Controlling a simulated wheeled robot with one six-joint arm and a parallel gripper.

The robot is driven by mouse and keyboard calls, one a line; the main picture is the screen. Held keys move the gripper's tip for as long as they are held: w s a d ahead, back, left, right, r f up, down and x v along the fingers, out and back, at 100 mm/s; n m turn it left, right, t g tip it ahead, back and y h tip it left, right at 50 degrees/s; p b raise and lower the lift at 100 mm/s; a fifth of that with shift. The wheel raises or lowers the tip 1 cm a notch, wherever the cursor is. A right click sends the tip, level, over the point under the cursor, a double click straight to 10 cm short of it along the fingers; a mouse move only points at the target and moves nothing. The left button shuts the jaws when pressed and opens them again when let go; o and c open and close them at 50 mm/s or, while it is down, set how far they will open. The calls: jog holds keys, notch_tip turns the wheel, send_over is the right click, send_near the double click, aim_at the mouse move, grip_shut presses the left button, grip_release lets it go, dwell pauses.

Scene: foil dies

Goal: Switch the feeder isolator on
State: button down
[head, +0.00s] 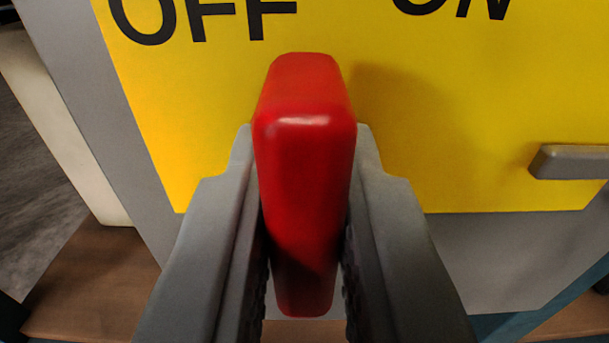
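The feeder isolator's red handle (305,165) stands out from a yellow plate (465,110) in the middle of the head view. Black "OFF" lettering (200,18) is at the plate's upper left and "ON" lettering (460,4), cut by the top edge, at the upper right. The handle's far end lies just below and right of "OFF". My gripper (304,150) has one grey finger on each side of the handle, and both fingertips appear to touch it. The handle's pivot is hidden.
A grey bar (575,162) sticks out at the plate's right side. The plate sits on a grey panel (500,255). A brown surface (90,280) shows below at the left. The yellow face around the handle is clear.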

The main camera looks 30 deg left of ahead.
dwell(0.3)
jog(key=c, duration=1.4)
grip_release()
jog(key=v, duration=1.7)
jog(key=shift+d, duration=0.2)
jog(key=shift+s, duration=0.15)
